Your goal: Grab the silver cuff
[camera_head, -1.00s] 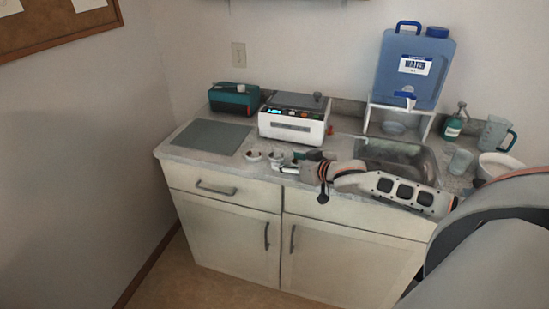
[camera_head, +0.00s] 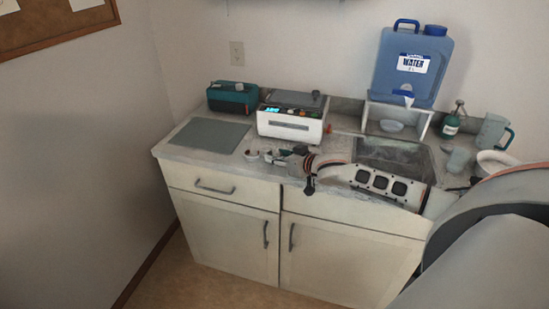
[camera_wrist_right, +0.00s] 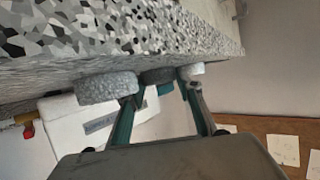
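The silver cuff cannot be picked out for certain. Small round pieces (camera_head: 252,154) sit on the counter in front of the white machine. In the right wrist view, a light grey speckled round piece (camera_wrist_right: 106,88) lies left of the fingers. A darker grey piece (camera_wrist_right: 158,75) shows between the fingertips, and a pale piece (camera_wrist_right: 196,68) is by the right finger. My right gripper (camera_head: 275,157) is low over the counter's front edge, at the small pieces. In its wrist view the gripper (camera_wrist_right: 162,92) has its fingers apart; contact is unclear. My left gripper is out of view.
The white machine (camera_head: 290,128) stands just behind the small pieces. A grey mat (camera_head: 209,135) lies to the left, with a teal device (camera_head: 233,98) behind. The sink (camera_head: 396,155) is under my right arm. A blue water jug (camera_head: 412,68) stands at the back right.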

